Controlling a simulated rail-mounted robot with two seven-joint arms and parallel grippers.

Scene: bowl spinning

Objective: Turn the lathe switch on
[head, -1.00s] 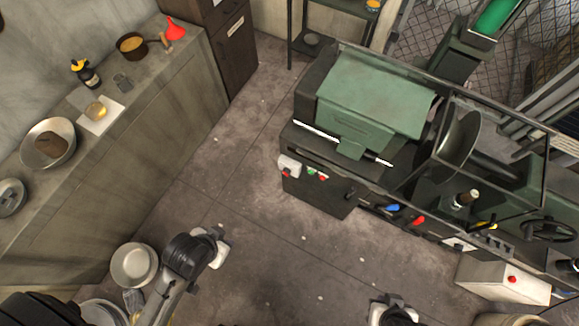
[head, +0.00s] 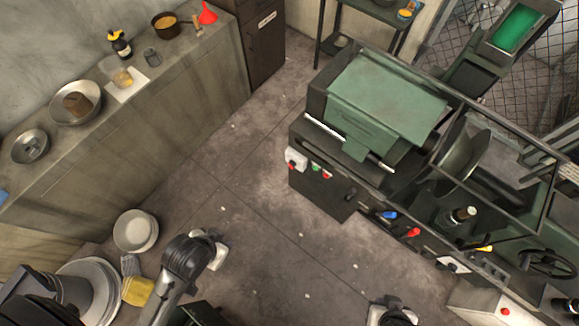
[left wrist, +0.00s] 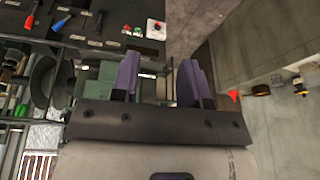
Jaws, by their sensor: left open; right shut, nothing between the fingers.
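A white switch box with a red button (head: 296,158) sits on the near left corner of the dark green lathe (head: 385,105). Small green and red buttons (head: 321,171) lie just right of it. The box also shows in the left wrist view (left wrist: 156,28), at the top. My left gripper (left wrist: 158,78) has two purple fingers spread apart with nothing between them, clear of the box. In the head view, my left arm reaches in at lower left. My right gripper (head: 391,312) is at the bottom edge, shut and empty, apart from the lathe; its fingertips are hard to make out.
A counter (head: 185,100) with bowls, a pot and a bottle runs along the left. Bare floor (head: 250,215) lies between counter and lathe. Another red-button box (head: 490,305) is at lower right.

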